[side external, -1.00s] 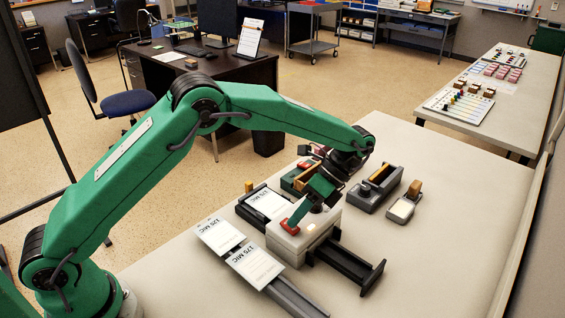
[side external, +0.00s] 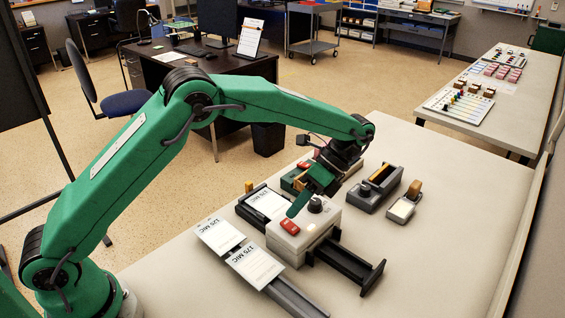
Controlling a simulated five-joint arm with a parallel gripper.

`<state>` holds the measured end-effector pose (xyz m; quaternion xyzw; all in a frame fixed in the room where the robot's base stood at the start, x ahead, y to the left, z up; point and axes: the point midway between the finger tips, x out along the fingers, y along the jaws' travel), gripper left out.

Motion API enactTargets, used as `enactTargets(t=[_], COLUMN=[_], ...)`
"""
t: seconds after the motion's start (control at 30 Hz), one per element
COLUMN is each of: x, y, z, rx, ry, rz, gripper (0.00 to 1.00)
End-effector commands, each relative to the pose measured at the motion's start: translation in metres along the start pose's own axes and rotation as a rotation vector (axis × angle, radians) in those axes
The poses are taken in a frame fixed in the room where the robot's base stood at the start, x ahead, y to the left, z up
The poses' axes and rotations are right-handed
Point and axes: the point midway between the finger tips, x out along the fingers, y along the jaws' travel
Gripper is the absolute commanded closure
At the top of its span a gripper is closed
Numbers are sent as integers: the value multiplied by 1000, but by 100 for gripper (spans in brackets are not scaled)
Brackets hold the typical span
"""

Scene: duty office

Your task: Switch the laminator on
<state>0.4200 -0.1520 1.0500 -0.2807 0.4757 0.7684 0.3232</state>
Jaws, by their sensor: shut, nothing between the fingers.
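The laminator (side external: 287,247) is a pale grey box on the near table. A red switch (side external: 290,226) is on its top at the left, and a black knob (side external: 315,204) stands at the back of the top. A small pale patch shows beside the switch; I cannot tell if it is a lit lamp. I cannot tell which way the switch is set. My gripper (side external: 294,209) is shut and empty, pointing down and left just above and behind the red switch, seemingly apart from it. The switch is in clear view.
Sheets marked "175 MIC" (side external: 255,264) lie left of the laminator. A black tray (side external: 350,264) extends at its front right. A dark holder with a white sheet (side external: 266,202) is behind left. A grey dispenser (side external: 375,187) stands at right. The table's right side is clear.

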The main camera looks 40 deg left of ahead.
Motion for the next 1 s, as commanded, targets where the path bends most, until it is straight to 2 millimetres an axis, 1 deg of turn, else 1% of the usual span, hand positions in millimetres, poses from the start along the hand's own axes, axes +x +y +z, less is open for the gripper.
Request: enactTargets(t=[0.5,1.0], x=[-24,-26], y=[17,19], z=[19,22], rx=[-1,-5], ry=[8,12], rz=[4,1], gripper=[100,100])
